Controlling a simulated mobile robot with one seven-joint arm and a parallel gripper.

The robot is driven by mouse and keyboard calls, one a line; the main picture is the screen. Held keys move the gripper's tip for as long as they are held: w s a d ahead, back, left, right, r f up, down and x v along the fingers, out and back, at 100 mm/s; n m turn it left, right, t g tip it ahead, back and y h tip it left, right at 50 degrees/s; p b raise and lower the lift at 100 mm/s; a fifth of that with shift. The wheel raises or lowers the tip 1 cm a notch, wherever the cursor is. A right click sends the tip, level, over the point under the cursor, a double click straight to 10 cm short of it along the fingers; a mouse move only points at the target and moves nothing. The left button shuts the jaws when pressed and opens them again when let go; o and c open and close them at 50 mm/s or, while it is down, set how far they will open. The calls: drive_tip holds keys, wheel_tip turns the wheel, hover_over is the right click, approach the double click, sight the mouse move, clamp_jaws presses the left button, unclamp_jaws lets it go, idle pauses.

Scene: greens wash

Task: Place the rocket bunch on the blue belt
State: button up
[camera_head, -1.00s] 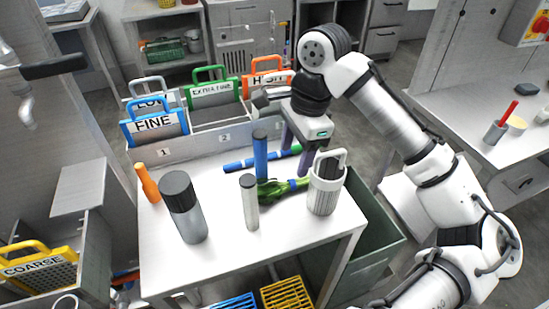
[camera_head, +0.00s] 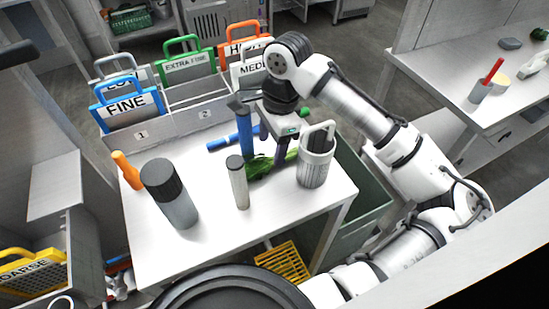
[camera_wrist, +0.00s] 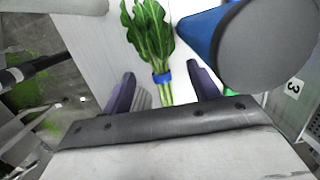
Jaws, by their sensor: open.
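The rocket bunch (camera_head: 265,166) is a green leafy bundle lying on the white table, right of centre in the head view. In the wrist view the bunch (camera_wrist: 150,32) shows leaves at the top, stems toward me and a blue band (camera_wrist: 162,78) around the stems. My gripper (camera_head: 278,143) is open and points down over the bunch. In the wrist view my gripper's two fingers (camera_wrist: 160,76) are on either side of the banded stems, apart from them. How far above the table they are, I cannot tell. Apart from this band, I see no blue belt.
A tall blue cylinder (camera_head: 245,135) stands close beside the bunch, and a white ribbed container (camera_head: 315,168) stands right of it. A grey cylinder (camera_head: 238,185), a dark-capped bottle (camera_head: 170,195) and an orange bottle (camera_head: 127,172) stand to the left. Labelled racks line the back.

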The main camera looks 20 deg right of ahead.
sight(270, 158)
drive_tip(key=f, duration=0.3)
drive_tip(key=f+p, duration=0.1)
drive_tip(key=f, duration=0.1)
drive_tip(key=shift+s+a, duration=0.2)
drive_tip(key=shift+a, duration=0.1)
drive_tip(key=shift+r, duration=0.1)
drive_tip(key=c, duration=1.1)
drive_tip(key=shift+c, duration=0.2)
wheel_tip(270, 158, up, 20)
drive_tip(key=b, duration=0.1)
